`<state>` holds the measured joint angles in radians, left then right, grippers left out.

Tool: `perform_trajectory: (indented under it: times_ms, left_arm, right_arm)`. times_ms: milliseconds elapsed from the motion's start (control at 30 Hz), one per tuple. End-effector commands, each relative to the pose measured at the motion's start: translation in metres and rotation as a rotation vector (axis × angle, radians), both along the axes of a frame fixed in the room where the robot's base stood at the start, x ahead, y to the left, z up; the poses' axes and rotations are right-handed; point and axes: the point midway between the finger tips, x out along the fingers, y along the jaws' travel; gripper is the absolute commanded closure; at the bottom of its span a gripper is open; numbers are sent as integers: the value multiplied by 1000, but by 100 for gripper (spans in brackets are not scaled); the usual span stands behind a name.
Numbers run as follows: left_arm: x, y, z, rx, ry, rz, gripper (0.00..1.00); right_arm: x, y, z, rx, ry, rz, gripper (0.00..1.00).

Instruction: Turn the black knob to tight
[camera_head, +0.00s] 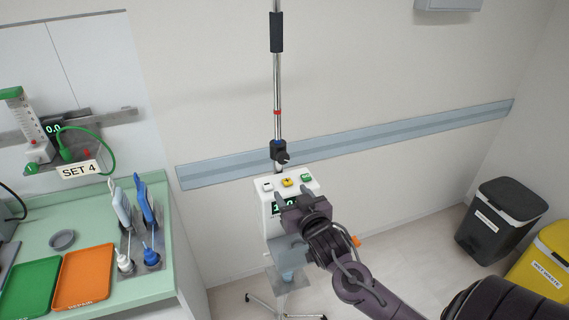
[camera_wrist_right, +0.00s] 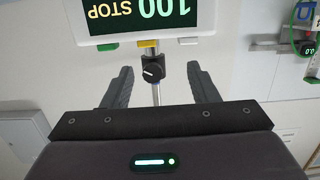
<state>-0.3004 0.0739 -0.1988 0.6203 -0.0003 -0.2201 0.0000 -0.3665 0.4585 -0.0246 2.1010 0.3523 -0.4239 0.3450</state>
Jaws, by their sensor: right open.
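The black knob (camera_head: 281,157) is on a dark clamp around the upright metal pole (camera_head: 278,92), just above a white pump box (camera_head: 305,181). In the right wrist view, which is upside down, the knob (camera_wrist_right: 153,72) has a white mark on its face. My right gripper (camera_head: 292,194) is open and empty, in front of the pump box and lower than the knob in the head view. In the wrist view its fingers (camera_wrist_right: 159,70) appear on either side of the knob, with gaps; nothing is touching it. My left gripper is out of view.
The pump has white, yellow and green buttons and a lit display (camera_wrist_right: 150,8) reading "100 STOP". A green counter (camera_head: 145,282) with trays stands left. Black (camera_head: 500,218) and yellow (camera_head: 543,262) bins stand right. A wall rail (camera_head: 400,133) runs behind the pole.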

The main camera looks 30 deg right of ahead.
Motion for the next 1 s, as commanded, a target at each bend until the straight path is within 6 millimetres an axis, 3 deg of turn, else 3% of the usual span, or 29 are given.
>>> perform_trajectory:
  times_ms: [100,200,700,1000]
  left_arm:
    - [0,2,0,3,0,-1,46]
    - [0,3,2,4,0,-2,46]
    - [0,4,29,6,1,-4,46]
    - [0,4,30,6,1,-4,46]
  right_arm:
    - [9,-15,23,-22,-115,-5,46]
    - [14,-20,32,-28,-155,-6,46]
    - [77,-36,34,-27,-156,-7,46]
    - [87,-37,31,-27,-155,-5,46]
